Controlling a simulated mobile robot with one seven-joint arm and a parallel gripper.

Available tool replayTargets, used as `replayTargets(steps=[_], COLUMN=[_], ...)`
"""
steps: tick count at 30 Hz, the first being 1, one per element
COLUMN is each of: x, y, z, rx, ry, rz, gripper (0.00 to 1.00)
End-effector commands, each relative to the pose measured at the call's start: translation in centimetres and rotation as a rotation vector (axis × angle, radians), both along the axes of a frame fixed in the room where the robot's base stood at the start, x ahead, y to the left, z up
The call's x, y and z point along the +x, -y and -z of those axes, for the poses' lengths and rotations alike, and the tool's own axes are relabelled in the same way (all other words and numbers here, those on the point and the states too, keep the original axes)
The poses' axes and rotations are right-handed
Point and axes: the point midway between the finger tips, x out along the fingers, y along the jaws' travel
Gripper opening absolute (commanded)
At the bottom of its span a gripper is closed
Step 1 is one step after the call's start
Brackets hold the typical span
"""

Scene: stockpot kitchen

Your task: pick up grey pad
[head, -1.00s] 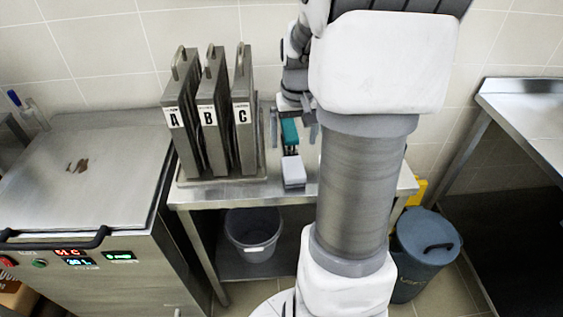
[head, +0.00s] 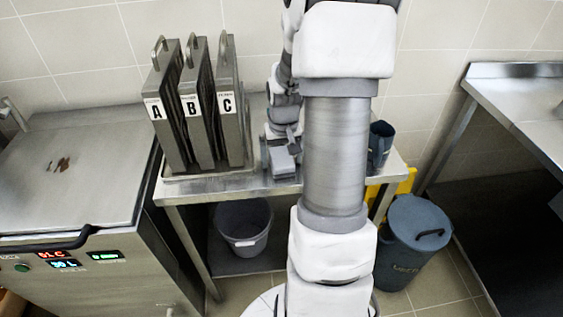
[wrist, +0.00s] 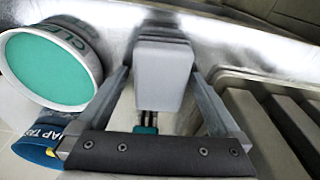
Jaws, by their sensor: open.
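The grey pad (wrist: 164,76) is a light grey block with rounded edges on the steel table. In the wrist view it lies between the two fingers of my open gripper (wrist: 160,84), with a small gap visible on each side. Dark rods and a bit of teal show behind the pad, partly hidden by the gripper's dark crossbar. In the head view the pad (head: 283,161) is near the table's front edge, right of the lettered plates, with my gripper (head: 281,148) over it. Whether the fingers reach down to the pad's full depth is unclear.
Upright steel plates marked A, B and C (head: 197,110) stand in a tray close left of my gripper. A teal-lidded white tub (wrist: 48,66) and a blue container (wrist: 40,150) are close by in the wrist view. A dark jug (head: 380,142) stands on the table's right.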

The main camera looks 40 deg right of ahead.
Motion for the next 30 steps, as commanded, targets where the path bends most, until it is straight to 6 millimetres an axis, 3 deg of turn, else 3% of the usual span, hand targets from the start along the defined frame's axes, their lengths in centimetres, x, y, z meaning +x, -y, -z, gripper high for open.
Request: replayTargets(steps=[18,30], x=[0.04,0.01], y=[-0.05,-0.03], z=[0.42,0.37], rx=[0.000,0.000], ry=[0.000,0.000], rz=[-0.001,0.000], gripper=[1.00,0.30])
